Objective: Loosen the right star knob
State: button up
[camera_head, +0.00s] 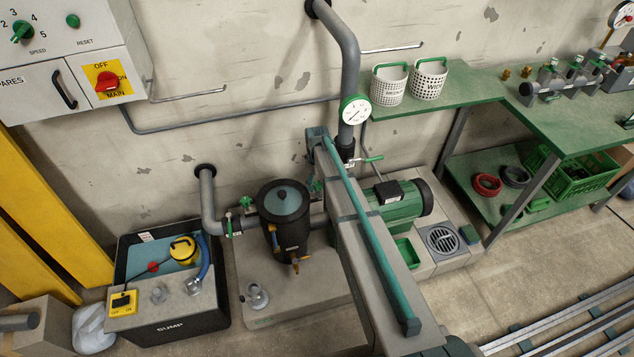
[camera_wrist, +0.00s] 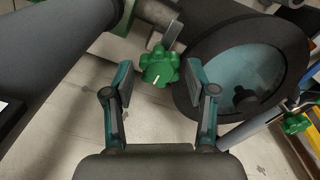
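The right star knob (camera_wrist: 159,66) is green with several lobes and a white line on its face. In the wrist view it lies between the fingertips of my gripper (camera_wrist: 159,76). My gripper is open, with a visible gap on each side of the knob; I cannot tell the depth between them. In the head view my arm hides most of this area, and a bit of green shows right of the dark pot (camera_head: 291,232). The pot's bluish lid (camera_wrist: 237,82) is close to the right finger in the wrist view. Another green star knob (camera_head: 247,202) is left of the pot.
A grey vertical pipe (camera_head: 343,50) with a gauge (camera_head: 355,109) rises behind my arm. A green motor (camera_head: 399,202) stands to its right. A sump box (camera_head: 170,328) is at left, a green workbench (camera_head: 572,113) at right. In the wrist view, a second green knob (camera_wrist: 296,123) shows at right.

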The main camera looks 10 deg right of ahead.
aim_at(317, 183)
jog(key=shift+r, duration=0.15)
notch_tip(317, 183, up, 12)
dwell(0.7)
dwell(0.4)
jog(key=s+f+m+g+p, duration=0.1)
jog(key=s+f+m, duration=0.2)
jog(key=s+f, duration=0.85)
jog(key=s+f+m+g, duration=0.1)
jog(key=s+f+m, duration=0.2)
jog(key=s+f, duration=0.85)
jog(key=s+f+g, duration=0.1)
jog(key=s+g, duration=0.1)
jog(key=s, duration=1.4)
jog(key=s+f+g+p, duration=0.1)
jog(key=s+f+g, duration=0.1)
jog(key=s, duration=1.4)
jog(key=shift+s+f+g, duration=0.25)
jog(key=shift+s+g, duration=0.05)
jog(key=shift+g, duration=0.1)
